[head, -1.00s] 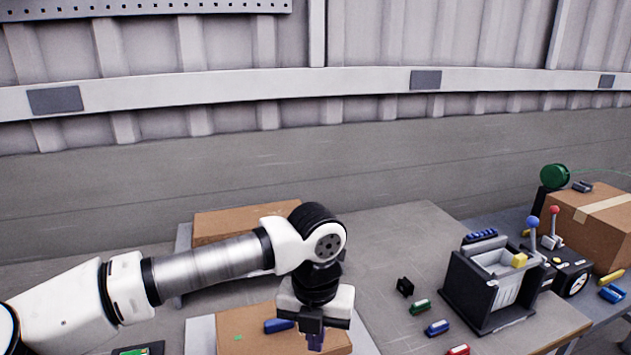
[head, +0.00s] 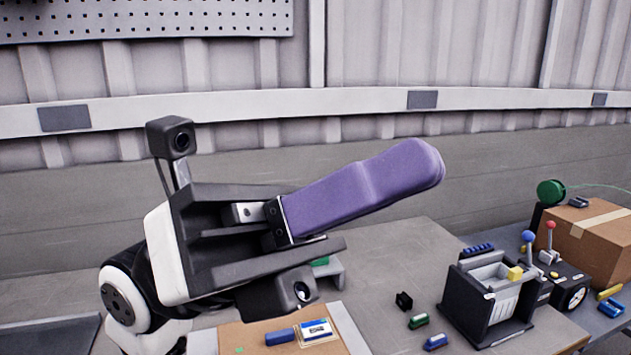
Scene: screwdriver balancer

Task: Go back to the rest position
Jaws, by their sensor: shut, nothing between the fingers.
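My gripper (head: 432,166) is raised in the middle of the head view, close to the camera. Its long purple fingers lie together, shut with nothing between them, and point up and to the right. The gripper's dark body is at the left of the fingers, with small cameras mounted above and below it. The gripper is apart from the things on the table. My arm bends down behind it at the lower left, mostly out of view.
A brown board (head: 236,338) carries a blue cylinder (head: 280,337) and a small white-and-blue card (head: 316,329). At the right stand a black holder (head: 490,299), a lever box (head: 570,290) and a cardboard box (head: 596,247). Small coloured pieces lie on the grey table (head: 400,252).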

